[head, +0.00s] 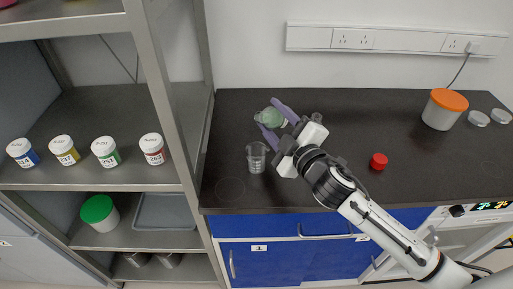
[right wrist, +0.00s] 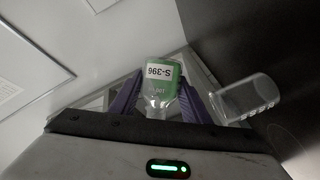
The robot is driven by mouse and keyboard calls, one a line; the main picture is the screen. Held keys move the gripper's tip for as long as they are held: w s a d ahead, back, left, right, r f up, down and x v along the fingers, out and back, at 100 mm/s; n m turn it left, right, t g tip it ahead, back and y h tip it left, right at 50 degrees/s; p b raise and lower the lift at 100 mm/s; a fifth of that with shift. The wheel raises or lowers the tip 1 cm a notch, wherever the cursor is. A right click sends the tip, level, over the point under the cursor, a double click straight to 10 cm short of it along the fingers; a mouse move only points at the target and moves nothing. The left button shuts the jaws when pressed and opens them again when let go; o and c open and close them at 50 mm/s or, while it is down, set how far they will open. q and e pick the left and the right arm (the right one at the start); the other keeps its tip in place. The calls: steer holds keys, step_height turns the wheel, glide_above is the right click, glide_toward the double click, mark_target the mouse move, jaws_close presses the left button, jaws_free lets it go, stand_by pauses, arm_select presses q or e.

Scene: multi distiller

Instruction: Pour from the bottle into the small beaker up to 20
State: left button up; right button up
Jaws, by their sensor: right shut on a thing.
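The small clear beaker (head: 256,157) stands upright on the black bench, just in front of my right gripper; it also shows in the right wrist view (right wrist: 246,97), right of the fingers. The bottle (head: 271,117) is clear with a green part, and its green and white label reads S-396 in the right wrist view (right wrist: 160,72). My right gripper (head: 266,111) is shut on the bottle with its purple fingers. The bottle looks tilted and is beyond the beaker, apart from it. Its liquid level cannot be made out. My left gripper is not in view.
An orange-lidded jar (head: 444,110) and two clear dishes (head: 478,118) stand at far right. A metal shelf (head: 100,187) with several small jars borders the bench on the left. Bench between cap and jar is clear.

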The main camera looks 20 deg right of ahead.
steer(key=shift+d+f+n+b, duration=0.1)
steer(key=shift+f+n+b, duration=0.1)
steer(key=shift+n+b, duration=0.35)
stand_by(1.0)
steer(key=shift+w+f+n+t+b, duration=0.1)
steer(key=shift+f+n+t+b, duration=0.4)
steer(key=shift+b, duration=1.2)
stand_by(0.8)
steer(key=shift+r+n+t+b, duration=0.5)
steer(key=shift+r+n+b, duration=0.2)
steer(key=shift+n, duration=0.35)
stand_by(1.5)
steer(key=shift+f+y+b, duration=0.2)
steer(key=shift+y+b, duration=0.1)
steer(key=shift+b, duration=0.1)
steer(key=shift+f+n+b, duration=0.2)
steer(key=shift+n+b, duration=0.2)
steer(key=shift+b, duration=0.05)
stand_by(0.6)
